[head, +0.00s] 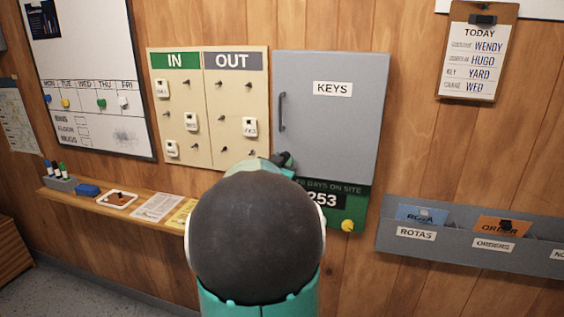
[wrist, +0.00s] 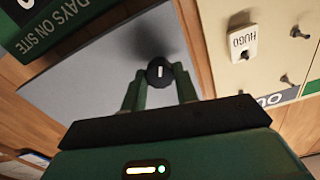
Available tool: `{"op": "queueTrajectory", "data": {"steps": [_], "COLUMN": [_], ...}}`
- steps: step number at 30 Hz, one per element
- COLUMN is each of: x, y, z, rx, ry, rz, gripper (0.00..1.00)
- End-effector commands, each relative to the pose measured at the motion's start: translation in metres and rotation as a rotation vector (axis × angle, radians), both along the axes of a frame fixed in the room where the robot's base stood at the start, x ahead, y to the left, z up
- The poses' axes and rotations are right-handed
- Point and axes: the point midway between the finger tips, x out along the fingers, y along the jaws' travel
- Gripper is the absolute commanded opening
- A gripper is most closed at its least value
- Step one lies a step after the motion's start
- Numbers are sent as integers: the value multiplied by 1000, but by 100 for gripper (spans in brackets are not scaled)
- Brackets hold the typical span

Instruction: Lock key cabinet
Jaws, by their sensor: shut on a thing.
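The grey key cabinet (head: 335,125), labelled KEYS, hangs on the wood wall in the head view with its door looking closed. A dark bar handle (head: 282,111) is on the door's left side. In the wrist view, which looks upside down, the grey door (wrist: 95,85) carries a round black lock knob (wrist: 160,71) with a white mark that stands about upright in that picture. My gripper (wrist: 159,76) has its two green fingers on either side of the knob, shut on it. In the head view my own arm hides most of the gripper near the cabinet's lower left corner.
The IN/OUT board (head: 208,142) with hanging name tags is just left of the cabinet. A green days-on-site sign (head: 347,190) sits below. A narrow shelf (head: 100,207) runs at lower left, and a grey paper rack (head: 465,250) is at right.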

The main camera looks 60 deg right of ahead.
Motion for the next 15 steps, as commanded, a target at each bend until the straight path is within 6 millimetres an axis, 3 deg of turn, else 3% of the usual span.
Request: {"op": "queueTrajectory", "data": {"steps": [15], "x": [1], "y": [0], "z": [0], "rx": [76], "ry": [-485], "rz": [1], "gripper": [7]}}
